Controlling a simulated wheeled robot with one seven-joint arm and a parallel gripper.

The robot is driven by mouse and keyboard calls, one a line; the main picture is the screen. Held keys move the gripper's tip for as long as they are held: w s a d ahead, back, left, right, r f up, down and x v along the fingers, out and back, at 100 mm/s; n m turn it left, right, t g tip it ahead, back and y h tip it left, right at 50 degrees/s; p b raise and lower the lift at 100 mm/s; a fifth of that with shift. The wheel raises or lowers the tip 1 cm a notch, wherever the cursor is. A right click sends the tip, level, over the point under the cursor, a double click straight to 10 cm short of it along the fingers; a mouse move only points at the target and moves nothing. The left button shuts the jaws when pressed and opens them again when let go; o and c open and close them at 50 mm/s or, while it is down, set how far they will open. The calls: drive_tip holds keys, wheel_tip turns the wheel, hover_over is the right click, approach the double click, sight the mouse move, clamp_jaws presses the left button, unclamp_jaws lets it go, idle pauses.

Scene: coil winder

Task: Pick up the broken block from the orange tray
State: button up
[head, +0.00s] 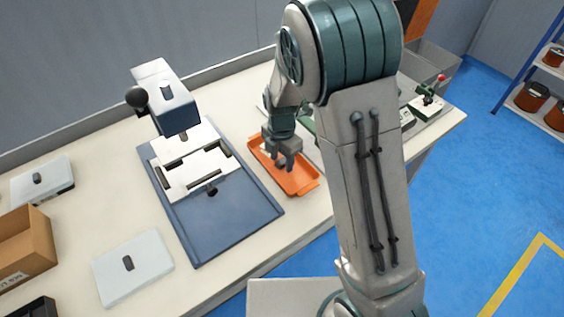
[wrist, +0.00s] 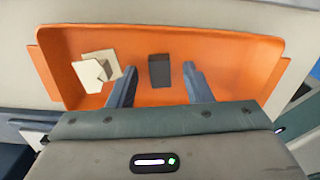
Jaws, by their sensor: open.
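The orange tray (head: 302,184) lies on the bench, and it fills much of the wrist view (wrist: 230,44). In the wrist view, cream pieces (wrist: 92,74) with an angular, uneven outline lie at the tray's left, close together or overlapping. A dark grey block (wrist: 159,71) lies near the tray's middle. I cannot tell for certain which is the broken block; the cream pieces look the more broken. My gripper (wrist: 161,84) is open and empty over the tray, its fingers spread either side of the dark block's line. In the head view my gripper (head: 285,162) hides part of the tray.
A blue press fixture (head: 230,215) with a white plate stands left of the tray. A pale flat box (head: 132,268), a cardboard box (head: 25,250) and another pale box (head: 42,181) are further left. A small green device with a red knob (head: 428,103) stands at the right end.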

clamp_jaws()
drive_tip(key=shift+r, duration=0.2)
